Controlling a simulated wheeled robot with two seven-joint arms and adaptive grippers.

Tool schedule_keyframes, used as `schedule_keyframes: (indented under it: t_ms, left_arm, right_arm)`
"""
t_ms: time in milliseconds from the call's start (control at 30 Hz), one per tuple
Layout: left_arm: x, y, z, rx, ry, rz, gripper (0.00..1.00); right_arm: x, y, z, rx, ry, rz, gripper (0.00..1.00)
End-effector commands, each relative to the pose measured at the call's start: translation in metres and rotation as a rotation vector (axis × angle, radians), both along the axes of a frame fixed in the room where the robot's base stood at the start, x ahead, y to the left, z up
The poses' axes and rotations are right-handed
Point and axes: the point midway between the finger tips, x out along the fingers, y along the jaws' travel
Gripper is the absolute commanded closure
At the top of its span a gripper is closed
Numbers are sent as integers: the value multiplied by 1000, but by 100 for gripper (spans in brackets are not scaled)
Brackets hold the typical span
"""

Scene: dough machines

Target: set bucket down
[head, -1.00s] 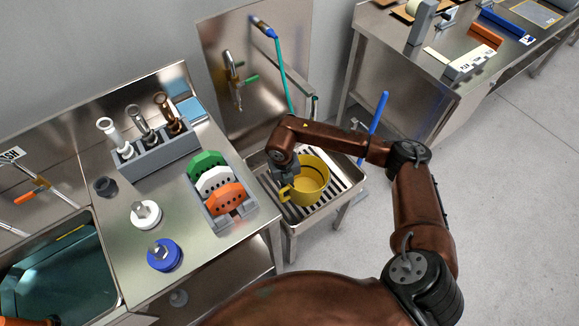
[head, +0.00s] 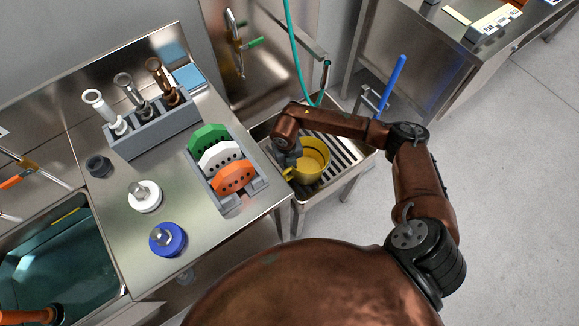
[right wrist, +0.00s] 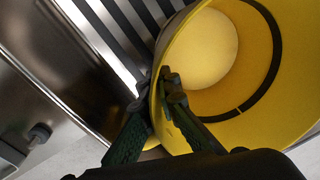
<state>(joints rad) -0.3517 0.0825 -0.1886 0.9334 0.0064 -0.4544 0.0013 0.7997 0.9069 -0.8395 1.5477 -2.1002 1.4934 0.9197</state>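The yellow bucket (head: 314,160) is over the slatted grate of the low steel sink stand (head: 350,160), with its open mouth up. I cannot tell whether its base touches the slats. My right gripper (head: 289,160) is at the bucket's left side, near its yellow handle. In the right wrist view my right gripper's fingers (right wrist: 158,88) are closed on the rim of the bucket (right wrist: 262,75), one finger inside and one outside. The bucket's inside shows a paler round bottom and a dark line on the wall. My left gripper is not in view; only part of my left arm shows at lower left.
A steel counter left of the stand holds a rack of coloured discs (head: 222,165), a grey holder with upright tools (head: 150,125), and white and blue round pieces (head: 168,239). A teal hose (head: 293,55) and tap (head: 236,45) are behind the stand. A blue-handled tool (head: 392,85) stands right.

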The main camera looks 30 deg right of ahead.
Motion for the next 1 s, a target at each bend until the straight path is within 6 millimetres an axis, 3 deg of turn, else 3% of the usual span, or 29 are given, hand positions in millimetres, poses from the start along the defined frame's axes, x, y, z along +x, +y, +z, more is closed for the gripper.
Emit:
schedule_keyframes:
  t_ms: [200,533,900,1000]
  left_arm:
    - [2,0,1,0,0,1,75]
    - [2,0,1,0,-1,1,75]
    - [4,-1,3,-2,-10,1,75]
    - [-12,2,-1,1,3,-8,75]
  right_arm:
    - [1,0,-1,1,-2,1,100]
    - [0,0,-1,1,-1,1,78]
    - [1,1,7,1,-3,1,78]
    - [2,2,20,2,-5,2,78]
